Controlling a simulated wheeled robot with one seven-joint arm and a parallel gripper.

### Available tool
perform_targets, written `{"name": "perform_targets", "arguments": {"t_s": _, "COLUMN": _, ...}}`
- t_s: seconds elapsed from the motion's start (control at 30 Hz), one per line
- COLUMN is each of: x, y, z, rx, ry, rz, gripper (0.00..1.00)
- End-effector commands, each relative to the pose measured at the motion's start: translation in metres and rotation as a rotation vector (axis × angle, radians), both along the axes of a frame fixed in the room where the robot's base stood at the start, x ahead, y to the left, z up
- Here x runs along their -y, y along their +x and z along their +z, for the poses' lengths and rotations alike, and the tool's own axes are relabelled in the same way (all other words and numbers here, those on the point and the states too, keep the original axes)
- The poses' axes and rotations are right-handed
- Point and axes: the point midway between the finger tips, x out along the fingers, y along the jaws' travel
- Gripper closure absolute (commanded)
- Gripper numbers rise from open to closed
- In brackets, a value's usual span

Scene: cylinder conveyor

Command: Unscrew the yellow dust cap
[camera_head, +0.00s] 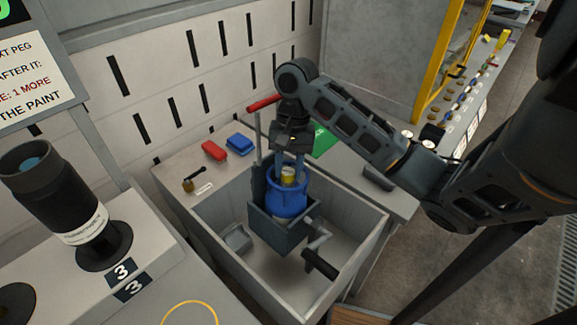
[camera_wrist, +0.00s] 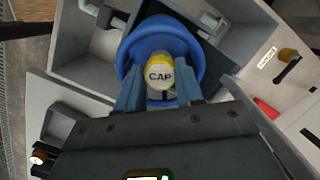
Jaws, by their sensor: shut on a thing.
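The yellow dust cap (camera_head: 288,175), marked "CAP", sits on top of a blue cylinder (camera_head: 287,203) that stands upright in a dark vise-like holder (camera_head: 278,230). My gripper (camera_head: 289,172) points down from above, with a finger on each side of the cap. In the wrist view the cap (camera_wrist: 167,74) lies between the fingertips (camera_wrist: 161,88), and the blue cylinder's rim (camera_wrist: 143,36) surrounds it. The gripper is shut on the cap. The cap's lower edge is hidden.
The holder stands inside a grey open bin (camera_head: 345,240) and has a crank with a black handle (camera_head: 320,264). A red object (camera_head: 214,151) and a blue object (camera_head: 240,143) lie behind. A black cylinder (camera_head: 52,190) stands at the left. A sign (camera_head: 35,65) hangs upper left.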

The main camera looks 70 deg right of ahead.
Motion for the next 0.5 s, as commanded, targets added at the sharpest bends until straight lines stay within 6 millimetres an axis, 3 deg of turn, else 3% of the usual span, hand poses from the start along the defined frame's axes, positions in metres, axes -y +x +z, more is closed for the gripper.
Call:
{"name": "perform_targets", "arguments": {"t_s": 0.23, "x": 0.0009, "y": 0.0002, "z": -0.0008, "rx": 0.033, "ry": -0.019, "rz": 0.349, "gripper": 1.0}}
{"name": "perform_targets", "arguments": {"t_s": 0.5, "x": 0.0003, "y": 0.0005, "z": 0.0006, "rx": 0.046, "ry": -0.022, "rz": 0.44, "gripper": 1.0}}
